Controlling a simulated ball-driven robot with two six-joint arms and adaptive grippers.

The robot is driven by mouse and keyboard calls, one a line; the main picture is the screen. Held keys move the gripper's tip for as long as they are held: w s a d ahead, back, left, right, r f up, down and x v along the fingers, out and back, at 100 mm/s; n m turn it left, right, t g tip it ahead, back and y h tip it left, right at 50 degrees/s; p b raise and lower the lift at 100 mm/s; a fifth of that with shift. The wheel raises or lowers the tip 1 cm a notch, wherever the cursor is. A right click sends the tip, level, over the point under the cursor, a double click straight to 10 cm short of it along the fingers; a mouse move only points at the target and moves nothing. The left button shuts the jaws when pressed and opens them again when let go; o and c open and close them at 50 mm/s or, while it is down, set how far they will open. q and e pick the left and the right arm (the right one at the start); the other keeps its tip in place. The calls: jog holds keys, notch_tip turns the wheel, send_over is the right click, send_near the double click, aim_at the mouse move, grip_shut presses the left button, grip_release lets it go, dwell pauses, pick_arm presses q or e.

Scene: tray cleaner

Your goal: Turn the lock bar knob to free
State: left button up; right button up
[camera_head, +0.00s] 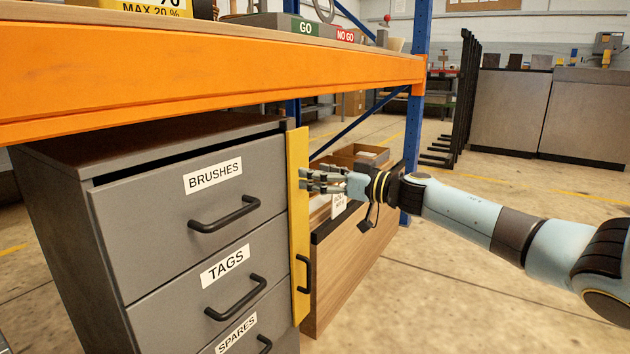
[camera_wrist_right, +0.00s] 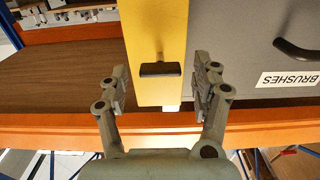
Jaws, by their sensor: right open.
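The yellow lock bar (camera_head: 299,235) stands upright along the right front edge of the grey drawer cabinet (camera_head: 150,220). Its black knob (camera_wrist_right: 160,69) shows in the right wrist view, lying crosswise to the bar's length. My right gripper (camera_head: 303,180) is at the upper part of the bar and hides the knob in the head view. In the right wrist view the gripper (camera_wrist_right: 160,88) is open, with one finger on each side of the bar and knob, gaps showing and nothing held. My left gripper is not in view.
The orange-edged bench (camera_head: 220,75) runs just above the cabinet and gripper. A wooden crate (camera_head: 350,260) stands close to the right of the bar, below my right arm. The bar has a black pull handle (camera_head: 303,273) lower down. The floor at right is clear.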

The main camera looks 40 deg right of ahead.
jog(key=shift+w+a, duration=0.2)
jog(key=shift+w, duration=0.25)
jog(key=shift+c, duration=0.2)
jog(key=c, duration=1.1)
